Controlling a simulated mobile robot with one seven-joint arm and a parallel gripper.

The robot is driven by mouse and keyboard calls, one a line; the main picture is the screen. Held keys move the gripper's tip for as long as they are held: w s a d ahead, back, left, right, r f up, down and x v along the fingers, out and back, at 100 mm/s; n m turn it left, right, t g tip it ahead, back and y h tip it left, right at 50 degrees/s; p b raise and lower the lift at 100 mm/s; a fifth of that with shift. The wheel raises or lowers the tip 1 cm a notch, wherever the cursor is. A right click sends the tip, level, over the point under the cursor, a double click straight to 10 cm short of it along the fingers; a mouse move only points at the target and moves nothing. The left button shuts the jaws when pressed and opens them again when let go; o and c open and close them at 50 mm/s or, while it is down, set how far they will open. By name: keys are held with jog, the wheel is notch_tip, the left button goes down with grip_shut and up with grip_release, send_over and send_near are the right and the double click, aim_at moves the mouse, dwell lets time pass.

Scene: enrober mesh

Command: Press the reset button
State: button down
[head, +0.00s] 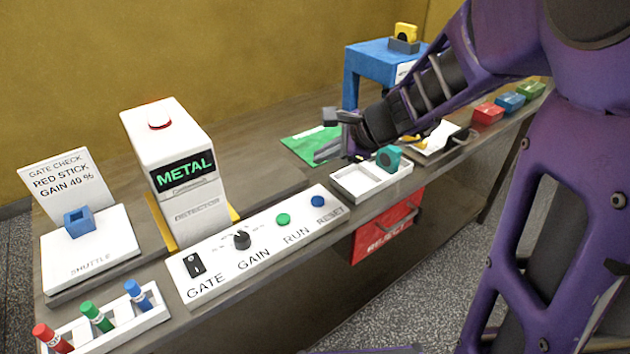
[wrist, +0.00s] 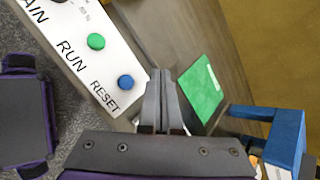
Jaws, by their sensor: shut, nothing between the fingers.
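The blue reset button (head: 317,201) sits at the right end of the white control panel (head: 262,243), above the printed word RESET. It also shows in the wrist view (wrist: 126,82), just left of the fingers. My gripper (head: 322,154) is shut and empty. In the head view it hangs above the bench, behind and near the right end of the panel. In the wrist view its fingertips (wrist: 161,73) are together, beside the button and apart from it in the picture. The green RUN button (head: 283,219) is left of the reset button.
The detector (head: 177,165) with a METAL display and red top lamp stands behind the panel. A white tray (head: 352,184) with a teal block (head: 388,158) lies right of the panel. A green mat (head: 300,143) and blue stand (head: 352,88) are behind. A red REJECT bin (head: 372,240) hangs in front.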

jog(key=b, duration=0.6)
send_over(323, 202)
notch_tip(323, 202, down, 7)
jog(key=shift+r, duration=0.1)
jog(key=shift+f, duration=0.85)
jog(key=shift+f, duration=0.1)
dwell(0.8)
jog(key=shift+f, duration=0.35)
jog(key=shift+f, duration=0.45)
dwell(0.8)
jog(key=shift+r, duration=0.15)
jog(key=shift+r+p, duration=0.6)
jog(key=shift+r, duration=0.15)
jog(key=shift+r+p, duration=2.1)
jog(key=shift+r, duration=0.4)
